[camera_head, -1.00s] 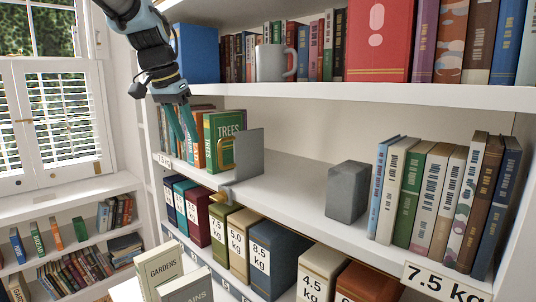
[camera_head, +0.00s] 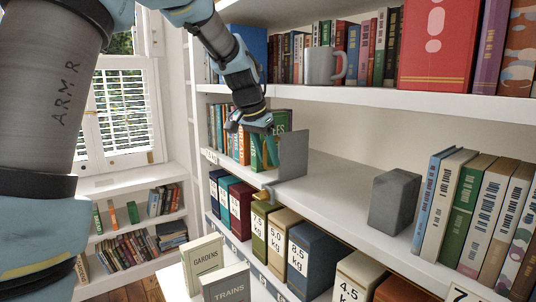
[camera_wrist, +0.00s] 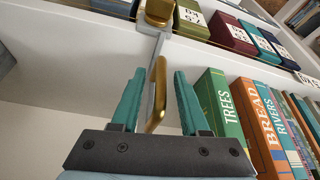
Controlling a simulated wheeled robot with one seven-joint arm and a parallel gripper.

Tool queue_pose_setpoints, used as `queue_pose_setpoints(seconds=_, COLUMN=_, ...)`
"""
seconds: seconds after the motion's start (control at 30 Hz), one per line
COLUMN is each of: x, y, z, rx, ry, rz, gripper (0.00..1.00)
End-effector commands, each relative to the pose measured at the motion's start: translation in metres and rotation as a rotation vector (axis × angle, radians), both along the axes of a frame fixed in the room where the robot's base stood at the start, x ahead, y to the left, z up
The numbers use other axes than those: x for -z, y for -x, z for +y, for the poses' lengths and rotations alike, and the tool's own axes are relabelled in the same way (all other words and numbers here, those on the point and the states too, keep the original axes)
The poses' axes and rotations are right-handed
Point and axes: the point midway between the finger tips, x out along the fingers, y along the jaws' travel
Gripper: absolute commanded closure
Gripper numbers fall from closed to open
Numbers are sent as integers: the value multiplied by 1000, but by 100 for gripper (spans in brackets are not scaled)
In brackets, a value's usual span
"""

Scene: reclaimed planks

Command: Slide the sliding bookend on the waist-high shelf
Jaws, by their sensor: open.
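The sliding bookend is a grey upright plate (camera_head: 293,155) on the waist-high shelf (camera_head: 335,180), at the right end of a row of books. In the wrist view its brass handle (camera_wrist: 157,92) stands between the two teal fingers of my gripper (camera_wrist: 156,90), which is open. I cannot tell whether the fingers touch the handle. A brass piece (camera_wrist: 159,12) sits at the shelf's front edge beside the plate.
Books, including an orange one (camera_wrist: 262,125), stand left of the bookend. A grey block (camera_head: 394,200) and more books (camera_head: 470,205) stand to the right. The shelf between plate and block is clear. A grey mug (camera_head: 322,66) stands on the shelf above.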

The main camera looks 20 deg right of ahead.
Motion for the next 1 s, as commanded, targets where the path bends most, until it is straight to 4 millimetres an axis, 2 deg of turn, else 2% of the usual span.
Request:
queue_pose_setpoints(seconds=0.27, x=2, y=0, z=-1, rx=0, ry=0, rz=0, gripper=55)
queue_pose_setpoints(seconds=0.7, x=1, y=0, z=-1, rx=0, ry=0, rz=0, gripper=100)
queue_pose_setpoints(seconds=1.0, x=1, y=0, z=-1, rx=0, ry=1, rz=0, gripper=100)
